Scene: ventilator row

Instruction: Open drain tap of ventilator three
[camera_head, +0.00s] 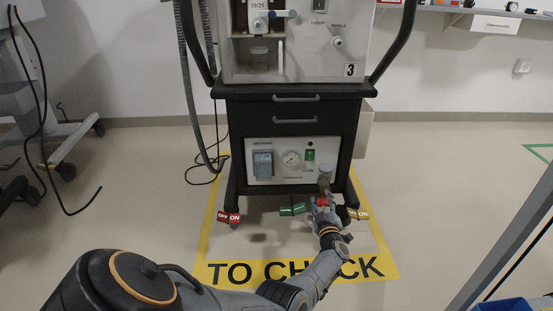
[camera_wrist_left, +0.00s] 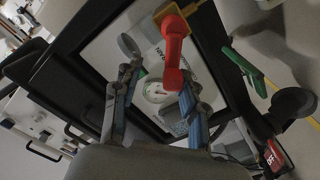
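Ventilator three (camera_head: 295,75) stands in the middle of the head view, with a black drawer cart below and a white lower panel (camera_head: 293,161) with a round gauge. The drain tap shows in the left wrist view as a red handle (camera_wrist_left: 173,60) on a brass-yellow body (camera_wrist_left: 176,12); in the head view only a bit of red (camera_head: 321,201) shows at the gripper. My left gripper (camera_head: 321,204) is at the panel's lower right. In the left wrist view it (camera_wrist_left: 160,82) is open, with the red handle between its fingers, nearer the right one. Contact is unclear. My right gripper is out of view.
A green lever (camera_head: 292,209) is left of the gripper; red (camera_head: 229,217) and yellowish (camera_head: 358,214) ON/OFF tags sit by the casters. A grey round knob (camera_head: 324,172) is just above the gripper. Yellow floor tape reading TO CHECK (camera_head: 295,271) surrounds the cart.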

